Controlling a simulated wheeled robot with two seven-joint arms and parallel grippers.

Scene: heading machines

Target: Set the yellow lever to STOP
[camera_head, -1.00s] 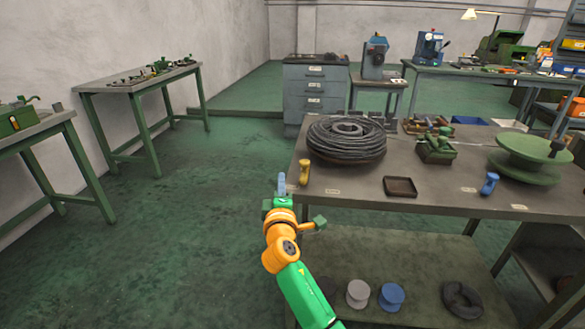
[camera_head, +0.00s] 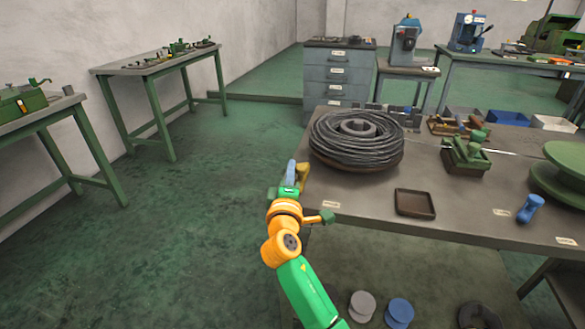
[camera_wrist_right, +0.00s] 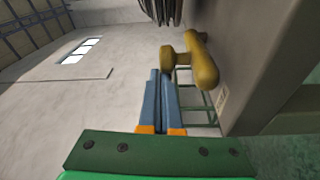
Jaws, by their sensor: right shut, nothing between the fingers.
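The yellow lever (camera_head: 303,175) is at the left front corner of the workbench, partly behind my right gripper (camera_head: 291,172) in the head view. In the right wrist view the yellow lever (camera_wrist_right: 203,60) has a rounded handle and a round hub, and stands out beside the bench edge. My right gripper (camera_wrist_right: 162,80) has its blue fingers shut with nothing between them. Its tips are close to the lever's hub, on its left in the wrist view; I cannot tell whether they touch. A small label (camera_head: 331,204) is on the bench edge near the lever; its text is unreadable. My left gripper is out of view.
The workbench (camera_head: 370,213) carries a coil of dark cable (camera_head: 350,150), a shallow brown tray (camera_head: 415,203), a green device (camera_head: 466,155), a blue lever (camera_head: 530,208) and a green reel (camera_head: 562,172). The floor left of the bench is clear.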

